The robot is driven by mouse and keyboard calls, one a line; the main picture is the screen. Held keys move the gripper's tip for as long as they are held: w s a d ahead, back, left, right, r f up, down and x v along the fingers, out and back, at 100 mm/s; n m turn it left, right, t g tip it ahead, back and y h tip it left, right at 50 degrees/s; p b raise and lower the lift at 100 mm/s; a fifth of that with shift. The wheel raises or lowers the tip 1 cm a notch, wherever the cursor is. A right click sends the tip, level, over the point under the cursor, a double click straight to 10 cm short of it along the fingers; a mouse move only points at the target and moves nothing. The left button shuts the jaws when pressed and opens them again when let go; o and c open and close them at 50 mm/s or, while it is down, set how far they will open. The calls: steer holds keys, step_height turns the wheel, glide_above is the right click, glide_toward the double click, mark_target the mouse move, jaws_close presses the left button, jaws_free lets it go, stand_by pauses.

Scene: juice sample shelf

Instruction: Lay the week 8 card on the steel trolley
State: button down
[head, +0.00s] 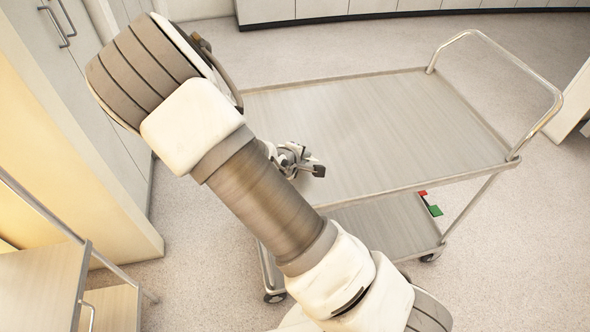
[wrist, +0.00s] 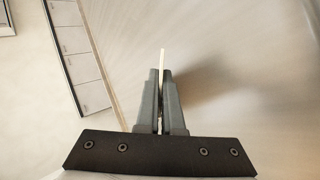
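The steel trolley (head: 400,120) stands in the middle of the head view with a bare upper shelf. My gripper (head: 312,168) is over the left part of that shelf, partly hidden by my arm. In the wrist view my gripper (wrist: 162,75) has its two fingers nearly together. A thin pale strip (wrist: 163,56), which looks like a card seen edge-on, stands between the fingers and sticks out past their tips. Its printing cannot be read, so I cannot tell the week. The card cannot be made out in the head view.
A red piece (head: 422,193) and a green piece (head: 434,210) show at the lower shelf's right end. The trolley's handle (head: 556,95) rises at the right. A wooden-topped stand (head: 40,285) is at lower left, and white cabinets (head: 290,10) line the back.

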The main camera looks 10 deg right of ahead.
steer(key=c, duration=1.2)
jaws_free()
steer(key=p+v, duration=0.8)
steer(key=shift+p, duration=0.35)
